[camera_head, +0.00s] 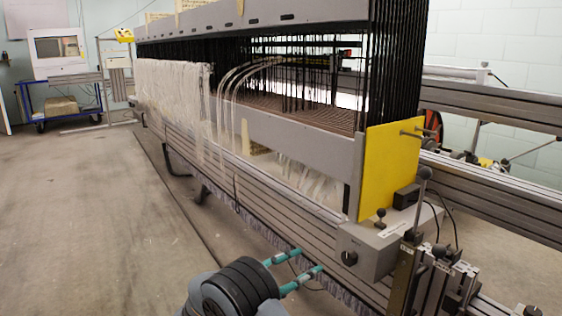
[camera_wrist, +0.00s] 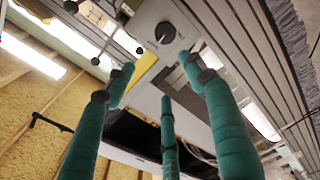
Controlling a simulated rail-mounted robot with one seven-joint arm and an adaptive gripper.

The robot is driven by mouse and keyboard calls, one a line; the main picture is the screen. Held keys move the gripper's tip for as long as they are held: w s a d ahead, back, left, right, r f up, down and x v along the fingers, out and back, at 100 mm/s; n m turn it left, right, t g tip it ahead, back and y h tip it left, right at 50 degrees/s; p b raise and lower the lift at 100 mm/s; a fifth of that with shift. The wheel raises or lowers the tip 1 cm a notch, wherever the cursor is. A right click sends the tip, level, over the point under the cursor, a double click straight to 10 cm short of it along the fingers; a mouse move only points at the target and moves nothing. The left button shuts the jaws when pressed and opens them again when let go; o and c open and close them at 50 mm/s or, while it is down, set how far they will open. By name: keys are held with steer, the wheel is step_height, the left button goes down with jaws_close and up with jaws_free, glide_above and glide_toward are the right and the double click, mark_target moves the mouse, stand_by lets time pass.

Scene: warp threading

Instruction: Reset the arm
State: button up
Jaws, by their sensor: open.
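My gripper (camera_head: 309,260) shows at the lower middle of the head view. Its teal fingers are spread apart, with nothing between them. They point right, toward the loom's lower front rail. In the wrist view my gripper (camera_wrist: 157,68) shows three teal fingers standing apart and empty. The loom (camera_head: 255,130) has a grey frame, white threads on its left side and a yellow end plate (camera_head: 388,168). A grey control box (camera_head: 378,249) with a black knob sits below that plate; it also shows in the wrist view (camera_wrist: 166,22). I cannot tell whether the fingertips touch the rail.
The grey floor (camera_head: 80,220) left of the loom is open. A blue cart (camera_head: 62,108) with a monitor stands at the back left. Metal rails (camera_head: 500,105) run behind the loom on the right. Levers and metal fittings (camera_head: 430,275) stick up at the lower right.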

step_height(320, 180, down, 4)
steer(key=d+b, duration=0.2)
steer(key=b, duration=0.1)
glide_toward(346, 259)
steer(key=shift+m, duration=0.3)
steer(key=x, duration=0.4)
steer(key=shift+w+p, duration=0.15)
steer(key=shift+p, duration=0.25)
